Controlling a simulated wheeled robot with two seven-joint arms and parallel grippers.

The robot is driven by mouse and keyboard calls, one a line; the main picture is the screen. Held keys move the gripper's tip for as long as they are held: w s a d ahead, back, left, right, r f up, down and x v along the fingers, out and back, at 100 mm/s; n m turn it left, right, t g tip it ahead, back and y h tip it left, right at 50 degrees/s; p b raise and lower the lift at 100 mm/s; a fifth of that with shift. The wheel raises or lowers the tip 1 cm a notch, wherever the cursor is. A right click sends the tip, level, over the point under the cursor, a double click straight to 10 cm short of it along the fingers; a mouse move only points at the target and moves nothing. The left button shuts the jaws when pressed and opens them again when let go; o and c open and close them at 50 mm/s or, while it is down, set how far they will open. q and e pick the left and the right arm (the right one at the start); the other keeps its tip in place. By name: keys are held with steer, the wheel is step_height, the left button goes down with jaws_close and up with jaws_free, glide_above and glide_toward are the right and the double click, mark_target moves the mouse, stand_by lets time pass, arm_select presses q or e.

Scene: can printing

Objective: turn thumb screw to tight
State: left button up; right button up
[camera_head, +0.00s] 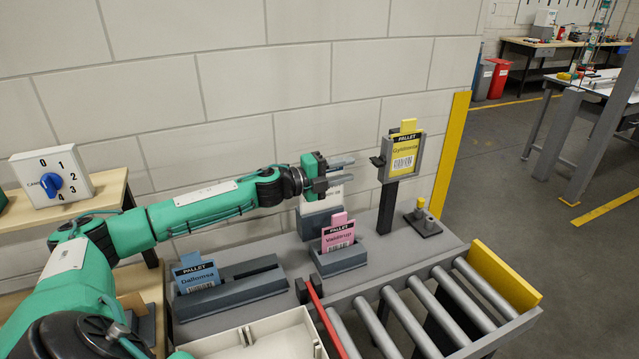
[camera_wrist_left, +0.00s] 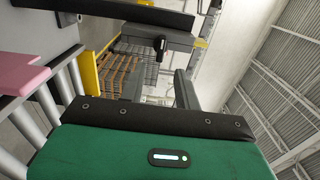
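The thumb screw (camera_head: 377,161) is a small black knob on the left side of a grey card holder (camera_head: 416,166) on a black post. The holder carries a yellow pallet card (camera_head: 405,150). My left gripper (camera_head: 351,169) is open and empty, a little left of the screw, with its fingers pointing right toward it. In the left wrist view the dark screw (camera_wrist_left: 160,44) shows beyond the gap between the spread fingers (camera_wrist_left: 155,70), apart from them. The screw's tightness cannot be told. My right gripper is not in view.
Below stand a pink card (camera_head: 338,235) and a blue card (camera_head: 196,273) in grey holders on the grey table (camera_head: 432,240). A roller conveyor (camera_head: 420,310) lies in front. A yellow post (camera_head: 450,150) stands to the right. A dial box (camera_head: 53,178) sits at far left.

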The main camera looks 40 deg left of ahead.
arm_select(q)
steer(key=b+v, duration=0.3)
steer(key=v, duration=0.3)
steer(key=shift+s+a+b, duration=0.2)
steer(key=shift+s+b, duration=0.15)
steer(key=shift+b, duration=0.05)
stand_by(0.5)
